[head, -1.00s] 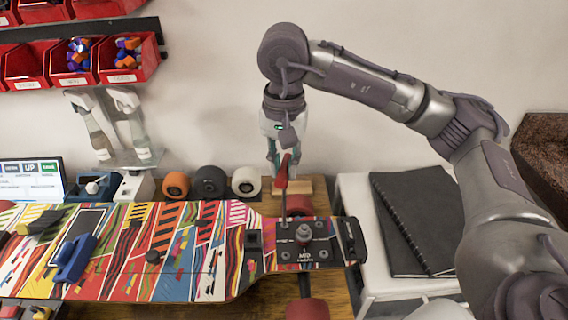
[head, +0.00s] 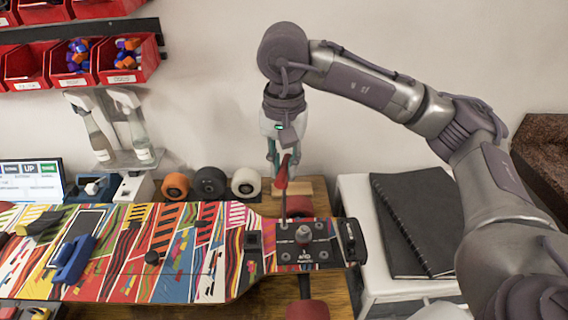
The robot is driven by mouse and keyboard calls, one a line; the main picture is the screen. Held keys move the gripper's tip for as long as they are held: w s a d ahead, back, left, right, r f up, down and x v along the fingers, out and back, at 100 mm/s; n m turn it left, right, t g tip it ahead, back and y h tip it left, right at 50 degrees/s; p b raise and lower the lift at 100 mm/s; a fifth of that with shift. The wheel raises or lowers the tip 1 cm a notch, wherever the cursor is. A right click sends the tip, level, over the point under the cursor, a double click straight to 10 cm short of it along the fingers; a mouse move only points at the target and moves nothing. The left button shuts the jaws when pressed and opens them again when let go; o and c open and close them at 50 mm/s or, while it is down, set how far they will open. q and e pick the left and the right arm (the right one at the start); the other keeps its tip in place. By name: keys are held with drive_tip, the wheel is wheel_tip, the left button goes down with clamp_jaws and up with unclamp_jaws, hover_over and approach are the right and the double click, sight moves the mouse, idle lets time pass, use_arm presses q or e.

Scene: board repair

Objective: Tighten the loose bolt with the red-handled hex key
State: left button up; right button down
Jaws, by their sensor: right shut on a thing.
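The red-handled hex key (head: 281,180) stands nearly upright over the right end of the skateboard deck (head: 190,250). My right gripper (head: 282,160) is shut on its red handle from above. The key's thin shaft reaches down to the bolts on the dark mounting plate (head: 310,254). Its tip is at or just above the far left bolt of the plate; I cannot tell if it is seated. A raised bolt (head: 303,234) stands up near the middle of the plate, beside the shaft. My left gripper is not in view.
Several wheels, including an orange one (head: 176,186) and a white one (head: 246,182), sit behind the deck. A black notebook (head: 415,222) lies on a white stand at right. A blue tool (head: 73,259) rests on the deck at left. Red bins (head: 128,60) hang at upper left.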

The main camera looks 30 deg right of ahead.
idle(0.5)
drive_tip(key=shift+b, duration=0.35)
drive_tip(key=shift+b, duration=0.35)
idle(0.9)
drive_tip(key=shift+f, duration=0.25)
idle(0.5)
drive_tip(key=m, duration=0.4)
